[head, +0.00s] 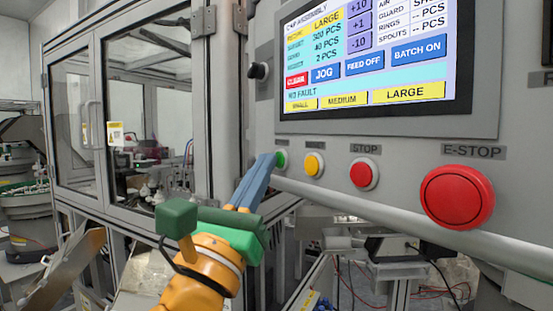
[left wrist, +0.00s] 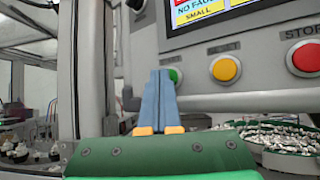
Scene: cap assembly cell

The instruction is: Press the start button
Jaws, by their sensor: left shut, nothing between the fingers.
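The green start button (head: 281,160) sits at the left end of the button row on the grey control panel (head: 390,128). Its label is mostly unreadable. My left gripper (head: 270,158) is shut and empty, its blue fingers pointing at the green button. The fingertips overlap the button's left edge in the head view. In the left wrist view the green button (left wrist: 174,76) shows just right of the fingertips (left wrist: 160,74), partly hidden by them. I cannot tell whether the tips touch it. My right gripper is not in view.
To the right on the panel are a yellow button (head: 314,165), a red stop button (head: 364,174) and a large red E-stop (head: 457,197). The screen (head: 368,55) is above. A rail (head: 390,220) runs below the buttons. A glass-doored machine (head: 150,110) stands left.

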